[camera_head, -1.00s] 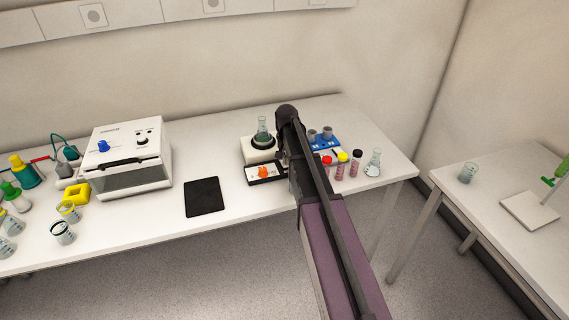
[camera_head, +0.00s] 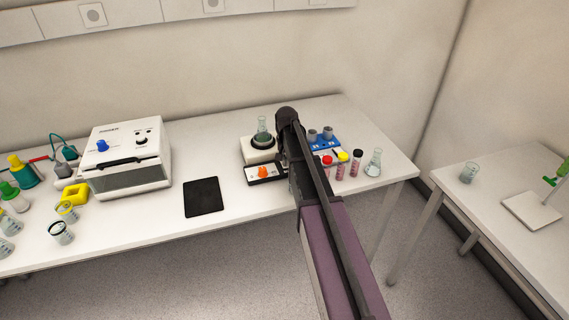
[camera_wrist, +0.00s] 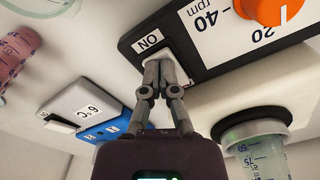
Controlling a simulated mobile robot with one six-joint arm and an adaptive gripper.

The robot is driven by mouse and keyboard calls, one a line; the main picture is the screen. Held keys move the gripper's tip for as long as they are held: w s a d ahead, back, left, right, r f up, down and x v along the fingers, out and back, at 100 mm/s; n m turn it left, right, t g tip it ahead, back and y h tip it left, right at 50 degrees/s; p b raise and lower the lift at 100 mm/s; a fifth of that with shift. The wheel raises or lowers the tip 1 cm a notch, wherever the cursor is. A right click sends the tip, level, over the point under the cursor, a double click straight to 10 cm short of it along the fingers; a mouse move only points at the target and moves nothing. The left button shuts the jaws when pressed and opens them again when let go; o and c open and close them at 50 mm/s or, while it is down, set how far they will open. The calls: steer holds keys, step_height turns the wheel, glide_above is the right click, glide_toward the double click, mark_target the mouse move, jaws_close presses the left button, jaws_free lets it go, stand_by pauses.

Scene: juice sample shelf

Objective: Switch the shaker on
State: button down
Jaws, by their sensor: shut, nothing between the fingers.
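The shaker (camera_head: 258,155) stands on the table, with a flask (camera_head: 262,126) on its top and an orange knob (camera_head: 264,171) on its dark front panel. In the wrist view its panel (camera_wrist: 205,42) shows the knob (camera_wrist: 270,8), an rpm scale and an "ON" label beside a pale switch (camera_wrist: 153,53). My gripper (camera_wrist: 160,72) is shut and empty, its fingertips right at the switch and partly covering it. I cannot tell whether they touch it or whether the switch is pressed. In the head view my arm hides the gripper and the panel's right end.
A blue block (camera_head: 327,143) with grey cups, pink tubes (camera_head: 340,168) and a flask (camera_head: 374,163) stand close to the right. A black mat (camera_head: 203,197) and a white device (camera_head: 130,155) are left. The table front between mat and shaker is clear.

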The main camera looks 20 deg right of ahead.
steer(key=shift+r, duration=0.1)
steer(key=shift+r+p, duration=3.45)
steer(key=shift+p, duration=0.1)
steer(key=s+a+n, duration=0.3)
steer(key=s+a, duration=0.2)
steer(key=s, duration=0.7)
steer(key=s+a+n, duration=0.3)
steer(key=s+a, duration=0.2)
steer(key=s, duration=0.7)
steer(key=shift+a, duration=0.15)
